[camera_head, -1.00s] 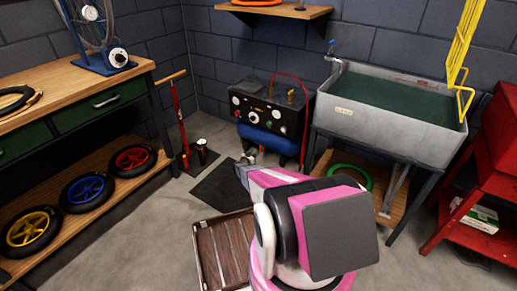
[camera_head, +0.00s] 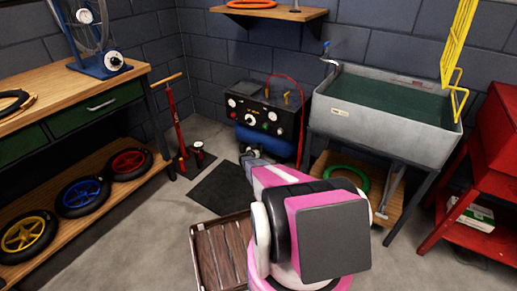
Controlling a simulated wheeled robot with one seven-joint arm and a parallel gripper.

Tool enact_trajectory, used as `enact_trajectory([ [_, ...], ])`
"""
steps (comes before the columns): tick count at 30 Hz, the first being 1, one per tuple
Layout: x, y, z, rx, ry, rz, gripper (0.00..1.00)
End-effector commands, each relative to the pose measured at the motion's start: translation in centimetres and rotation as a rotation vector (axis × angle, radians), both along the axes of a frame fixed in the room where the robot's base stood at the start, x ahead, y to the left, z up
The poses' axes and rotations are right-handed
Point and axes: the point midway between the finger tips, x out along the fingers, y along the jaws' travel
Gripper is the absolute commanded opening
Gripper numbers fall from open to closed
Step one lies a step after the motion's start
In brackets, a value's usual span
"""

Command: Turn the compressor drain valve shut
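I cannot make out which part is the drain valve; the low front of the tank is partly covered by my arm. My gripper (camera_head: 251,157) shows only as a small grey end beyond my pink arm, in front of the tank's lower side. Its fingers are too small and hidden to read, and I cannot tell whether it touches anything.
A dark mat (camera_head: 222,188) and a slatted wooden crate (camera_head: 220,252) lie on the floor. A red pump (camera_head: 177,125) stands left of the compressor. A grey sink (camera_head: 385,118) is close on the right, with a wooden shelf below. A workbench (camera_head: 75,100) lines the left.

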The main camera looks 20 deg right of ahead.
Motion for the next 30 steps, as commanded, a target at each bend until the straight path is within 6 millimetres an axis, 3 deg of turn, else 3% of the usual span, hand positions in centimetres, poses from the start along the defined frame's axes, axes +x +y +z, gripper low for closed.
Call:
enact_trajectory([
  [3,-0.02,0.02,0.02,0.0,0.0,0.0,0.35],
  [6,-0.02,0.04,0.02,0.0,0.0,0.0,0.03],
  [7,-0.02,0.04,0.02,0.0,0.0,0.0,0.0],
  [20,-0.18,-0.05,0.03,0.032,-0.043,0.0,0.0],
  [30,-0.7,-0.43,-0.06,0.182,-0.236,0.0,0.0],
])
